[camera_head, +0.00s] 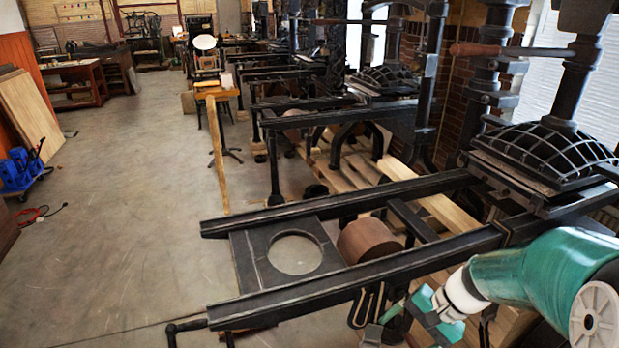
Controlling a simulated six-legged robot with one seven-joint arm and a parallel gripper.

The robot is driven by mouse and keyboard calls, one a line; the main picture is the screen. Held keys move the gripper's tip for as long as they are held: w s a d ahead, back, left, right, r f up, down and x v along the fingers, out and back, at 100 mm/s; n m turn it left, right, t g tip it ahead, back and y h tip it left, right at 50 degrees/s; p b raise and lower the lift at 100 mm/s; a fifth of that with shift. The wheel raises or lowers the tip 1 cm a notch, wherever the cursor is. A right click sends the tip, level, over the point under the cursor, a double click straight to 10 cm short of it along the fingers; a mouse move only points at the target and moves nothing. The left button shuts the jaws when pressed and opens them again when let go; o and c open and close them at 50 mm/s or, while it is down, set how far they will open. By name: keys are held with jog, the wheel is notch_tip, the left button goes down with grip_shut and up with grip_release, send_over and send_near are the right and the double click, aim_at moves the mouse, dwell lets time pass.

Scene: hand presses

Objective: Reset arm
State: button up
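My arm (545,275), green with white joints, reaches in from the lower right corner. My gripper (428,312) is small in view at the arm's left end, near the front rail of the nearest hand press (370,280). The rail and dark metal parts lie close around it. I cannot make out the gap between its fingers or whether anything is between them.
The press has two long black rails, a plate with a round hole (295,254), a brown roller (368,240) and a ribbed dome (548,147). More presses stand behind. A blue cart (20,170) and leaning boards (30,108) are at left. The grey floor (130,240) is mostly clear.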

jog(key=s+a+r+n+t+h, duration=0.2)
jog(key=s+r+n+h, duration=0.1)
jog(key=r, duration=0.5)
jog(key=s+a+r+n+t+h, duration=0.2)
jog(key=s+r+n+t+h, duration=0.1)
jog(key=s+r+n, duration=0.2)
jog(key=v, duration=0.3)
jog(key=shift+s, duration=0.15)
